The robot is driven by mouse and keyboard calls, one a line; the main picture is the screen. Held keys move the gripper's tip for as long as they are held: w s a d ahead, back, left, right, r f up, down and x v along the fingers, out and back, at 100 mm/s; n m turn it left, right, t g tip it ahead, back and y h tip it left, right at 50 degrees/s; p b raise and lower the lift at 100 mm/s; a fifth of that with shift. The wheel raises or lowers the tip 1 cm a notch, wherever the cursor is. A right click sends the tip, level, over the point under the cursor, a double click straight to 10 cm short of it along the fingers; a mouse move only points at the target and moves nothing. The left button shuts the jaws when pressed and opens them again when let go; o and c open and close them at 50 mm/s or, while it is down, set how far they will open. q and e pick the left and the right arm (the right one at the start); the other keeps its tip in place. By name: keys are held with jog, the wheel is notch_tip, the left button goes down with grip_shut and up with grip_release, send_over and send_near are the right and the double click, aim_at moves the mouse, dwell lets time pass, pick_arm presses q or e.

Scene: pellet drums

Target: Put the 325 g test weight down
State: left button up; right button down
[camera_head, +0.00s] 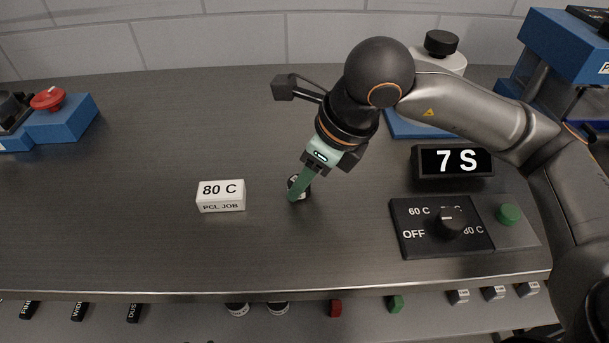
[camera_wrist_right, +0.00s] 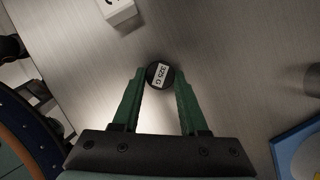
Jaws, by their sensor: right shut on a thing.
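The 325 g test weight (camera_wrist_right: 159,75) is a small dark round piece with a white "325 G" label on top. In the right wrist view it sits between the tips of the green fingers of my right gripper (camera_wrist_right: 160,80), which is shut on it. In the head view my right gripper (camera_head: 297,192) reaches down to the middle of the steel worktop (camera_head: 150,170), and its finger hides part of the weight (camera_head: 306,194). The weight is at or just above the surface; I cannot tell if it touches. My left gripper is not in view.
A white "80 C PCL JOB" block (camera_head: 221,196) stands left of the weight. A black "7 S" display (camera_head: 452,161) and a dial panel (camera_head: 441,227) with a green button (camera_head: 507,214) are at right. A red-button blue box (camera_head: 60,118) is far left. Worktop between is clear.

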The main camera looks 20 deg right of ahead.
jog(key=shift+f, duration=0.15)
jog(key=shift+c, duration=2.2)
grip_release()
jog(key=shift+r, duration=0.25)
jog(key=p+v, duration=0.1)
jog(key=v, duration=1.1)
jog(key=shift+p, duration=0.35)
jog(key=shift+f, duration=0.1)
